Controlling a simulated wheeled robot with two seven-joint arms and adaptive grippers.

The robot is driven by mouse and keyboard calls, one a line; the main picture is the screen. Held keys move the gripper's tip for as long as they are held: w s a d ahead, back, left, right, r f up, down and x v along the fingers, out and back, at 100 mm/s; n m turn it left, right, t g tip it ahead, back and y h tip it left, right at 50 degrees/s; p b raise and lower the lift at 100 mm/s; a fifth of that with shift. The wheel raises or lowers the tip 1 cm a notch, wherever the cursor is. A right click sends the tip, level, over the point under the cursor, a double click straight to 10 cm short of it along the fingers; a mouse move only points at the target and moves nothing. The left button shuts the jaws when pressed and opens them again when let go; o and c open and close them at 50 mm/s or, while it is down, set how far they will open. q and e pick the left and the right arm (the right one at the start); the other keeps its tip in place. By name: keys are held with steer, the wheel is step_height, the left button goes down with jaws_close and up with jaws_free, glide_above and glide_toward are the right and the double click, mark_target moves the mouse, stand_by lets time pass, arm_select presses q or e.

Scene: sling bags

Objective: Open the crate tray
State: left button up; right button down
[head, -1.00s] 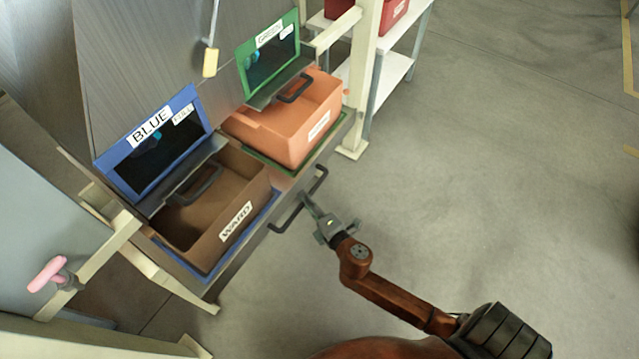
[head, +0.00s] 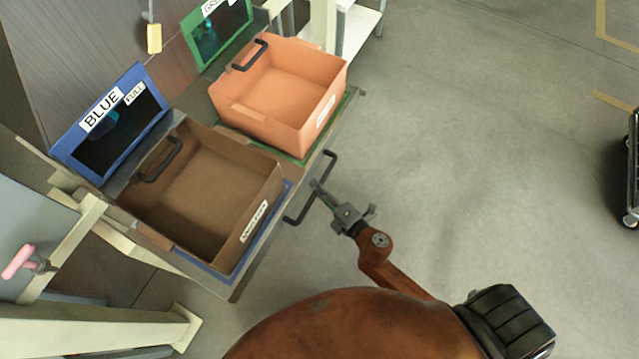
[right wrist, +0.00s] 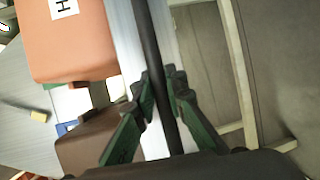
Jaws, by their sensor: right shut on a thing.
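The crate tray (head: 236,284) is a sliding shelf with a metal front edge. It stands pulled out from the grey cabinet and carries a brown crate (head: 262,188) and an orange crate (head: 322,82). A long dark bar handle (head: 293,219) runs along its front. My right gripper (head: 318,189) is shut on the middle of this handle. In the right wrist view, the green-padded fingers (right wrist: 164,85) close on both sides of the dark bar (right wrist: 149,40). My left gripper is not in view.
A blue-framed bin opening (head: 72,158) and a green-framed one (head: 192,42) are behind the crates. A pink knob (head: 18,262) is at the left. A dark cart (head: 632,170) stands at the right edge. The floor (head: 480,150) to the right is clear.

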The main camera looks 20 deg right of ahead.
steer(key=shift+s+f, duration=0.1)
steer(key=c, duration=1.9)
jaws_free()
steer(key=shift+c, duration=0.2)
steer(key=v, duration=1.2)
